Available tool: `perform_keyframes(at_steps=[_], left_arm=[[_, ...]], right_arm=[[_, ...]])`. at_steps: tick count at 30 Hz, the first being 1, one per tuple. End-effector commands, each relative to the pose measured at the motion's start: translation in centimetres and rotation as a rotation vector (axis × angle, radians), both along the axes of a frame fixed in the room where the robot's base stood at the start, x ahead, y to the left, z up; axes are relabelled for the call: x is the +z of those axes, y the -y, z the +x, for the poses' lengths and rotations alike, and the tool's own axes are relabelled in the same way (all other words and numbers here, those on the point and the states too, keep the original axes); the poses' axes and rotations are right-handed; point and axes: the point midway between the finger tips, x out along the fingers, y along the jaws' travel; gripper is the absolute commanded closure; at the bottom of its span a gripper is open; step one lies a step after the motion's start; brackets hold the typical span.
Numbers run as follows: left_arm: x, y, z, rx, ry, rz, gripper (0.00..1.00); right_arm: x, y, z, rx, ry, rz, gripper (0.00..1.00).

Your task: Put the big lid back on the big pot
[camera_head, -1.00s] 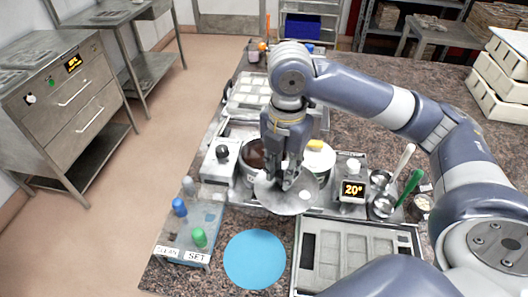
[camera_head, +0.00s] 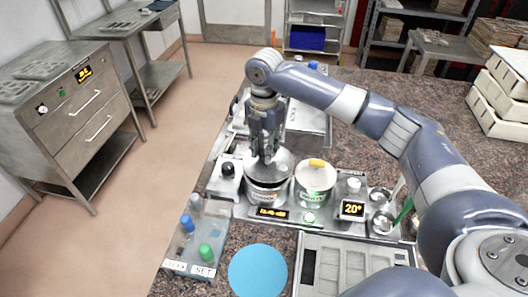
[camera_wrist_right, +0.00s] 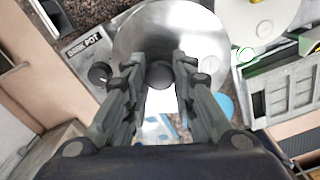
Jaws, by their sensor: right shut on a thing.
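The big lid (camera_head: 282,162) is a round, shiny metal disc. My right gripper (camera_head: 268,155) is shut on its knob. In the right wrist view the lid (camera_wrist_right: 200,35) shows below the fingers (camera_wrist_right: 160,75), with the dark round knob between them. The big pot (camera_head: 267,191) is a metal pot on the counter unit, directly below the lid. The lid covers most of its mouth; I cannot tell whether it rests on the rim or is held just above it. My left gripper is not in view.
A second pot with a white top (camera_head: 315,177) stands close on the right. A box with a black knob (camera_head: 227,178) is on the left. A 20° display (camera_head: 352,208), small metal cups and a blue disc (camera_head: 258,270) lie nearer.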

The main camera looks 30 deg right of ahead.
Motion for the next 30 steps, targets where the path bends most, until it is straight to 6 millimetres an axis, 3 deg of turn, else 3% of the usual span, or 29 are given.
perform_keyframes(at_steps=[5, 12, 26, 27, 29, 30], left_arm=[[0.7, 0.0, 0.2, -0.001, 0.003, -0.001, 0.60], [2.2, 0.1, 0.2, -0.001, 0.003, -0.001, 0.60], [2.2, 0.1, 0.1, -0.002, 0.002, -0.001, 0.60], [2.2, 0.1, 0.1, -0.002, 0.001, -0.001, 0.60], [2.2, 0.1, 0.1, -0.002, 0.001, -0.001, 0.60], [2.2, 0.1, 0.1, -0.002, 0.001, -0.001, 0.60]], right_arm=[[-0.4, 0.1, 0.5, -0.001, -0.003, -0.002, 1.00], [-3.3, 0.1, 0.5, 0.000, -0.002, -0.001, 1.00], [-4.1, 0.1, 0.5, 0.000, 0.000, 0.000, 1.00], [-4.2, 0.1, 0.5, 0.000, 0.000, 0.000, 0.71], [-4.2, 0.1, 0.5, 0.000, 0.001, -0.001, 0.57], [-4.2, 0.1, 0.5, 0.000, 0.001, -0.001, 0.55]])
